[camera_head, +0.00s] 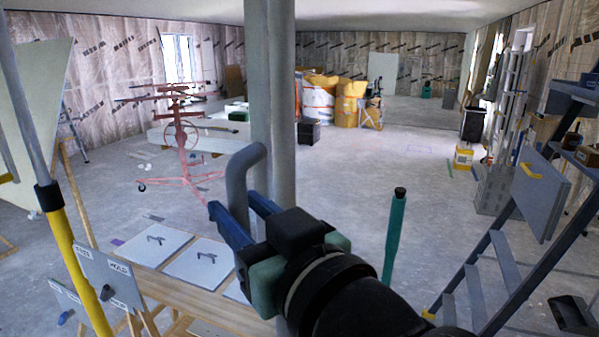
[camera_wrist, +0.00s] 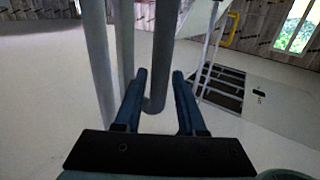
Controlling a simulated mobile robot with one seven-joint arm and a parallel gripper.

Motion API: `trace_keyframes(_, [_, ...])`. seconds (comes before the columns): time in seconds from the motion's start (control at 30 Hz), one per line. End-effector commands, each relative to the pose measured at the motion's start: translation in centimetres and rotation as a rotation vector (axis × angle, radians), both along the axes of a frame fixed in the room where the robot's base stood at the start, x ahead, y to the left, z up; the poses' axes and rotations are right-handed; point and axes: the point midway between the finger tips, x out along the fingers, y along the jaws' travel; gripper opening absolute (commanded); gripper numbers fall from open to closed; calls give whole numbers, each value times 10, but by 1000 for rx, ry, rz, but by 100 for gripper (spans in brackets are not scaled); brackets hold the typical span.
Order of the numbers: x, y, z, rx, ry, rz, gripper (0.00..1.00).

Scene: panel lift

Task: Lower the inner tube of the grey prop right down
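The grey prop (camera_head: 283,110) stands upright in the middle of the head view, with two grey lengths side by side. I cannot tell which is the inner tube. A bent grey handle (camera_head: 237,188) sticks out to its left and turns down. My gripper (camera_head: 235,212) reaches up to this handle from below right. In the wrist view the gripper (camera_wrist: 159,73) is open, its blue fingers on either side of the grey handle bar (camera_wrist: 155,95). Whether the fingers touch it is unclear. The prop's tubes (camera_wrist: 98,60) run just left of the fingers. The prop's foot is hidden behind my arm.
A wooden bench (camera_head: 150,284) with pale handled plates (camera_head: 200,262) stands low left. A yellow-and-grey pole (camera_head: 70,265) stands at far left. A green post (camera_head: 394,240) and a stepladder (camera_head: 505,265) are at right. A red panel lift (camera_head: 180,135) stands behind. Mid-floor is clear.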

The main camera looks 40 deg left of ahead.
Motion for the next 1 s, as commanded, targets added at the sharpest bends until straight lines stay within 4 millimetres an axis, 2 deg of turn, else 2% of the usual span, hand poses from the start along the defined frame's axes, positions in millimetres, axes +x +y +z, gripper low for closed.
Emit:
trace_keyframes(0.1, [6,20,3,-1,3,4,40])
trace_keyframes(0.23, [12,33,2,0,2,2,40])
trace_keyframes(0.63, [14,39,-1,0,-1,-1,40])
trace_keyframes(0.83, [14,39,0,0,-1,-1,4])
trace_keyframes(0.87, [14,39,0,0,-1,-1,0])
trace_keyframes(1.0, [14,39,0,1,-1,-1,0])
